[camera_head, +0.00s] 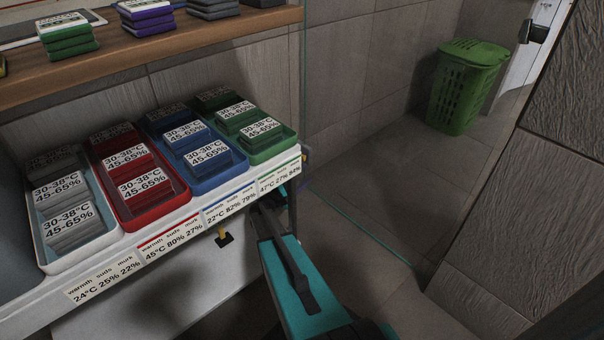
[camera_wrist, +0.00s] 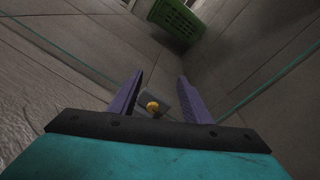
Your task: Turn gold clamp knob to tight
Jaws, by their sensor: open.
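The gold knob (camera_wrist: 152,106) shows in the wrist view as a small round yellow shape on a grey block (camera_wrist: 158,97). It lies between the two purple fingers of my gripper (camera_wrist: 160,84), nearer the left finger. The fingers are spread apart, with visible gaps on both sides of the knob. I cannot tell how far beyond or below the fingers the knob is, nor its turned position. In the head view my teal arm reaches up beside the shelf's right end, and the fingertips are not clear there.
A white shelf front (camera_head: 170,238) with labels carries grey, red, blue and green trays (camera_head: 286,149) of labelled blocks. A small yellow piece on a black fitting (camera_head: 224,238) hangs below it. A glass edge (camera_head: 365,233) crosses the floor. A green basket (camera_head: 464,85) stands behind.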

